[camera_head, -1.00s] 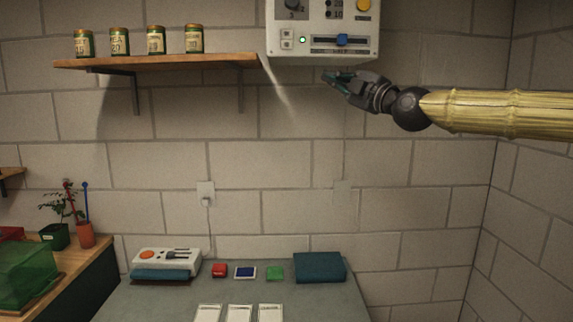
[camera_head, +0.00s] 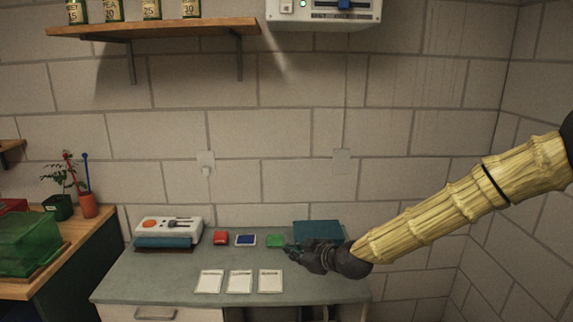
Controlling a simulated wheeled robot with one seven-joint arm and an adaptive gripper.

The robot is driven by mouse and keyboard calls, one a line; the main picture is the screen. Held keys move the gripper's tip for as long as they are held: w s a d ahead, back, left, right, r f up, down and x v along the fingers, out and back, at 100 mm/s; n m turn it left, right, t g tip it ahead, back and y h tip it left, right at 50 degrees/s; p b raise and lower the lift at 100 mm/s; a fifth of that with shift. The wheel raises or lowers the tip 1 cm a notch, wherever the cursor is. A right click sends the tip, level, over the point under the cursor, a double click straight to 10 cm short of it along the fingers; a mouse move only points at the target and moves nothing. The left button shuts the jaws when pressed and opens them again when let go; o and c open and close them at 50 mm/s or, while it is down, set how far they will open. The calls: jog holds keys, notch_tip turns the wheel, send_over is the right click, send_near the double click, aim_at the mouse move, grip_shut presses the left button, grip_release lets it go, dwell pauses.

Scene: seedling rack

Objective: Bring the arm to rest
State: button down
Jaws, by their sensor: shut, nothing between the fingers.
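My arm (camera_head: 440,215), in a yellow ribbed sleeve, reaches in from the right edge and slopes down to the left. My gripper (camera_head: 291,250) is dark, shut and empty. In the picture it overlaps the right part of the grey table (camera_head: 190,270), in front of the teal box (camera_head: 318,231) and just right of the green block (camera_head: 275,241). I cannot tell whether it touches the table or how high above it it is.
On the table are a white device (camera_head: 168,228), a red block (camera_head: 221,238), a blue pad (camera_head: 246,240) and three white cards (camera_head: 240,282). A control box (camera_head: 325,12) and a shelf of tins (camera_head: 160,28) are on the wall. A green bin (camera_head: 28,243) stands left.

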jog(key=s+d+f+m+g+h, duration=0.2)
jog(key=s+d+f+m, duration=0.1)
jog(key=s+f, duration=0.9)
jog(key=s+d+f+m+g+h, duration=0.1)
jog(key=s+d+f+m+g, duration=0.2)
jog(key=s+f, duration=0.9)
jog(key=s+d+f+m+g+h, duration=0.1)
jog(key=s+d+f, duration=0.3)
jog(key=s, duration=0.4)
jog(key=s+d+f+m+g+h, duration=0.2)
jog(key=s+d+f, duration=0.3)
jog(key=s, duration=0.4)
jog(key=s+d+f+m+g+h, duration=0.1)
jog(key=s+d+f+m, duration=0.3)
jog(key=s, duration=0.4)
jog(key=shift+s+d+f+g+h, duration=0.3)
jog(key=shift+d+f+h, duration=0.2)
jog(key=shift+d+h, duration=0.2)
